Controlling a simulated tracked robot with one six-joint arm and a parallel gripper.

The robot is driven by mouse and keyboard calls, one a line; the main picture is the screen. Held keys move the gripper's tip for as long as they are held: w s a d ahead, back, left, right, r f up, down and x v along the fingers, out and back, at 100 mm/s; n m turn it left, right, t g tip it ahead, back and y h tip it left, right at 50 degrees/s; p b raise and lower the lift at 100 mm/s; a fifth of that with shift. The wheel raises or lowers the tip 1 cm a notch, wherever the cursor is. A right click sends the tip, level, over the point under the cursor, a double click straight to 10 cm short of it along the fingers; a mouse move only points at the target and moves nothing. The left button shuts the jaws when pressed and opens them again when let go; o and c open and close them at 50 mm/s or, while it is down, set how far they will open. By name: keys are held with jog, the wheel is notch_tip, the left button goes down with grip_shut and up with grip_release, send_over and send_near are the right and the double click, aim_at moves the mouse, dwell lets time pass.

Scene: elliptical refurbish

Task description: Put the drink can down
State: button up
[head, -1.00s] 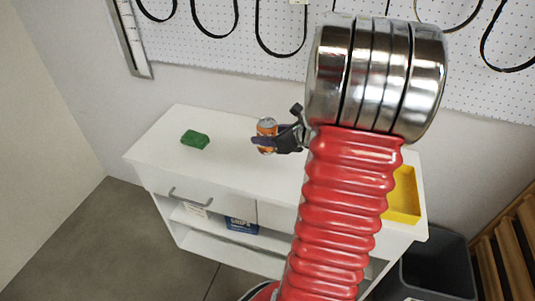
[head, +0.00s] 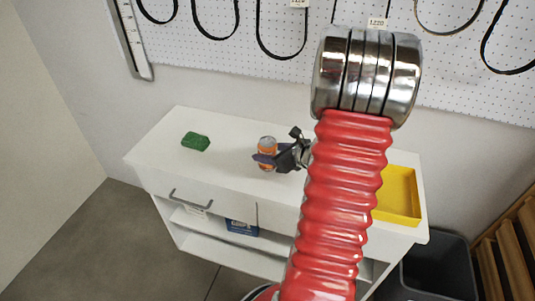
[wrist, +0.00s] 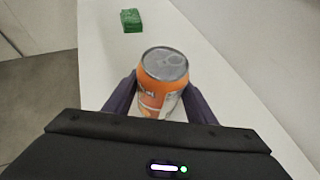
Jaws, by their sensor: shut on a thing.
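The orange and silver drink can (head: 267,144) is upright between the fingers of my gripper (head: 266,158), over the white cabinet top (head: 225,175). In the wrist view the can (wrist: 160,84) shows its silver lid, with a dark purple finger on each side. My gripper (wrist: 160,105) is shut on it. The can's base is hidden, so I cannot tell whether it touches the top.
A green block (head: 195,141) lies on the cabinet top to the left; it also shows in the wrist view (wrist: 131,20). A yellow tray (head: 399,196) is at the right end. The top between block and can is clear.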

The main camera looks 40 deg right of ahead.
jog(key=shift+f, duration=0.2)
jog(key=o, duration=1.3)
jog(key=shift+f, duration=0.1)
jog(key=shift+s+r, duration=0.25)
jog(key=shift+s, duration=0.05)
jog(key=v, duration=1.1)
jog(key=shift+s, duration=0.15)
